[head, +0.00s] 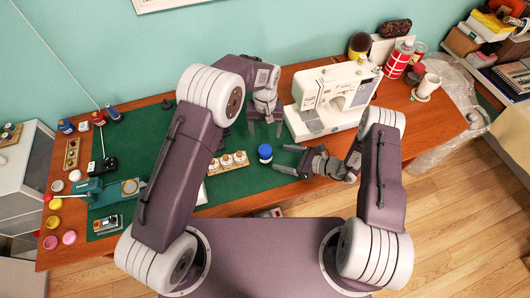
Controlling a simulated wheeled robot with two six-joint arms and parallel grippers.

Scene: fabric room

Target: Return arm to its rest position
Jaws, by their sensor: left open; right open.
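My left gripper (265,127) hangs over the green mat near the back of the table, with its fingers pointing down and apart. Nothing shows between them. My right gripper (287,159) is lower, with its fingers spread and pointing left. A blue round object (265,152) stands on the green mat just left of the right gripper's fingertips, and it looks apart from them. My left arm comes in from the left and covers part of the mat behind it.
A white sewing machine (335,92) stands right of the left gripper. A wooden strip with white-topped pieces (227,163) lies on the green mat (240,183). A teal device (115,192) is at left. Red container (399,58) and mug (426,86) stand at right.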

